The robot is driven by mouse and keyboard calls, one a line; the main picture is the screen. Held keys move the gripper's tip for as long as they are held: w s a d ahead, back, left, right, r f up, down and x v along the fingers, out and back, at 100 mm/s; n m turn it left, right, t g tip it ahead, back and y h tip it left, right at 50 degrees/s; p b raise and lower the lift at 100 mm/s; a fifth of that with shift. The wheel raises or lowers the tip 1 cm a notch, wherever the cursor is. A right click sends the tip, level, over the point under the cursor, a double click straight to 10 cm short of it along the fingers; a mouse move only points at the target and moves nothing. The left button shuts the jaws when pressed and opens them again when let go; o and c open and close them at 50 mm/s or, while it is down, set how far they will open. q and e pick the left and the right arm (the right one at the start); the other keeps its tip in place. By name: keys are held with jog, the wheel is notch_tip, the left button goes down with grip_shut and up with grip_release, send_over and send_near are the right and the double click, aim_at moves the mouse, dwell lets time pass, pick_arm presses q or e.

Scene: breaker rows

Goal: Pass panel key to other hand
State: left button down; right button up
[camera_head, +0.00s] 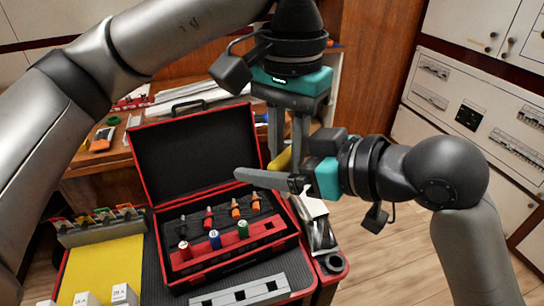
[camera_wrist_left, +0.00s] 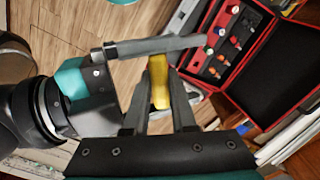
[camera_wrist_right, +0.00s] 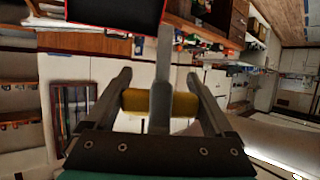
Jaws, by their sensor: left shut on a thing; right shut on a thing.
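The yellow panel key (camera_head: 282,160) is held in the air between my two grippers, in front of the open red case. My left gripper (camera_head: 286,143) comes from above and is shut on it; in the left wrist view the key (camera_wrist_left: 159,84) lies between its two fingers. My right gripper (camera_head: 264,180) reaches in from the right and is shut on the same key. In the right wrist view the yellow key (camera_wrist_right: 185,104) spans between the fingers, with a grey finger of my left gripper crossing its middle. The fingers hide part of the key.
Below is an open red-edged case (camera_head: 190,150) with several coloured-handled tools. A yellow mat (camera_head: 105,268) and a rack of coloured tags (camera_head: 97,225) lie left. A grey slotted strip (camera_head: 240,292) is in front. A wall panel with breakers (camera_head: 478,110) is at right, with open floor before it.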

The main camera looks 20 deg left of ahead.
pick_arm(q)
jog(key=shift+s, duration=0.1)
pick_arm(e)
jog(key=shift+w+d, duration=0.1)
jog(key=shift+w, duration=0.05)
jog(key=c, duration=0.3)
pick_arm(q)
jog(key=c, duration=1.2)
grip_release()
pick_arm(e)
jog(key=shift+c, duration=0.5)
pick_arm(q)
jog(key=o, duration=0.5)
jog(key=shift+o, duration=0.2)
jog(key=shift+r, duration=0.1)
